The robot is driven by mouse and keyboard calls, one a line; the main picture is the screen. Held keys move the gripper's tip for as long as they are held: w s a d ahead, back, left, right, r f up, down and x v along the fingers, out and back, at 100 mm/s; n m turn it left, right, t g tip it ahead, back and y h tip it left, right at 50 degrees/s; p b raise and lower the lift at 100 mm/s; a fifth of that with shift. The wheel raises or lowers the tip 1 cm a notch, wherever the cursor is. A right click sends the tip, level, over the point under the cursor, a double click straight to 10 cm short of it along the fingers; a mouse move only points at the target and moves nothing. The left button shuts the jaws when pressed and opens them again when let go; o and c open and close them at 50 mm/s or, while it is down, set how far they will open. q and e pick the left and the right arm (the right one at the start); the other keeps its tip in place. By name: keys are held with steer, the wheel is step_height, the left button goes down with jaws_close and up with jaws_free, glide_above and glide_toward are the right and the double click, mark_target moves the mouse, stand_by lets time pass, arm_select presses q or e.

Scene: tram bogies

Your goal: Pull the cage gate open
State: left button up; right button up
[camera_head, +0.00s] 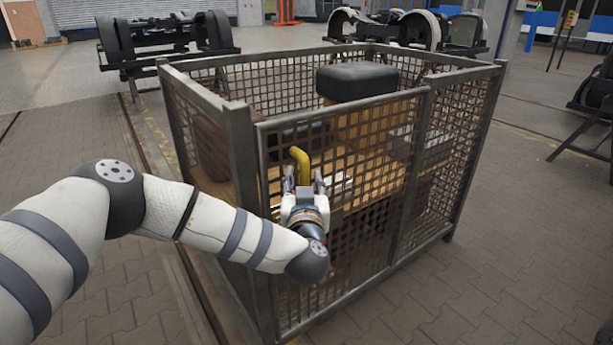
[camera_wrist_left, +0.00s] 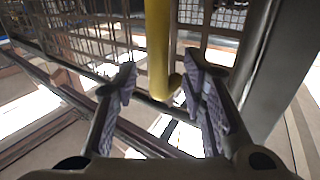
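The cage gate (camera_head: 344,112) is a mesh panel in a grey frame on the near side of the cage. It stands roughly in line with the cage front, beside the left corner post (camera_head: 241,155). A yellow handle (camera_head: 302,161) sticks up near the gate's left side. My left gripper (camera_head: 304,186) is at the handle, in front of the mesh. In the left wrist view, the yellow handle (camera_wrist_left: 157,45) comes down between the two open fingers (camera_wrist_left: 158,83). A gap shows at the left finger; contact at the right finger is unclear. My right gripper is out of view.
The cage holds a black block (camera_head: 357,82) and wooden boards. Wheeled bogies (camera_head: 165,42) stand behind it, with another (camera_head: 410,30) at the back right. A black stand (camera_head: 590,125) is at the right edge.

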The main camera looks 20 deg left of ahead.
mark_target(305, 176)
arm_select(q)
steer(key=x, duration=0.3)
steer(key=shift+w, duration=0.15)
steer(key=shift+c, duration=0.3)
jaws_close()
steer(key=shift+d, duration=0.1)
